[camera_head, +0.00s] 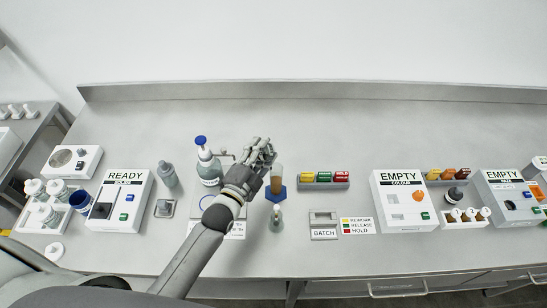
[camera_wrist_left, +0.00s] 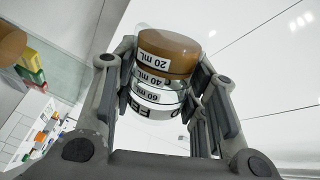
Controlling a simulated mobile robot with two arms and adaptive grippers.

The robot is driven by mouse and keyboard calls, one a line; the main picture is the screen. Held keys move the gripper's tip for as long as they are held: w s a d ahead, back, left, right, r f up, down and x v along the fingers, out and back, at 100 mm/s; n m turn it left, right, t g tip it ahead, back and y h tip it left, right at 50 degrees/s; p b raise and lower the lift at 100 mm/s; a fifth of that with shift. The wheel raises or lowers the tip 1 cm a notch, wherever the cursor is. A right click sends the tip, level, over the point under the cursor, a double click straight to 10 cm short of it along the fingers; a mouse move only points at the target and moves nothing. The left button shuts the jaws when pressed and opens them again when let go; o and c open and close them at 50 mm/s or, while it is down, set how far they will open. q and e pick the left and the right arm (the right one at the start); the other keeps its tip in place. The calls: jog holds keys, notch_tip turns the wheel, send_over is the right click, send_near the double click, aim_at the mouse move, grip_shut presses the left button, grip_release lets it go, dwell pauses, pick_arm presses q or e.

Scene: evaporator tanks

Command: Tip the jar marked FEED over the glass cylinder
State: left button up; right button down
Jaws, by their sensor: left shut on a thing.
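My left gripper (camera_head: 262,152) is shut on the FEED jar (camera_wrist_left: 158,85), whose glass sits between the fingers in the left wrist view. The jar bears 20, 40 and 60 mL labels and a partly hidden FEED label. Brown liquid (camera_wrist_left: 170,50) lies at its 20 mL end. In the head view the gripper largely hides the jar, so its tilt cannot be told there. The glass cylinder (camera_head: 277,174), with brown contents, stands upright on a blue base (camera_head: 276,194), just right of and below the fingers. My right gripper is not in view.
A blue-capped bottle (camera_head: 208,165) stands close left of the gripper. A small flask (camera_head: 276,218) stands in front of the cylinder. A tray of coloured blocks (camera_head: 324,182) is to the right. READY (camera_head: 118,203) and EMPTY (camera_head: 401,205) machines flank the middle. Bare bench lies behind.

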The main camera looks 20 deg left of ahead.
pick_arm(q)
jog(key=shift+d+r+m+p, duration=0.1)
jog(key=shift+r+m+p, duration=0.1)
jog(key=shift+m+p, duration=0.35)
jog(key=shift+d+r+m+p, duration=0.1)
jog(key=shift+r+m+p, duration=0.2)
jog(key=shift+m, duration=0.45)
dwell(2.4)
jog(key=shift+d+r+m+p, duration=0.2)
jog(key=shift+m+p, duration=0.15)
jog(key=shift+m, duration=0.85)
dwell(2.5)
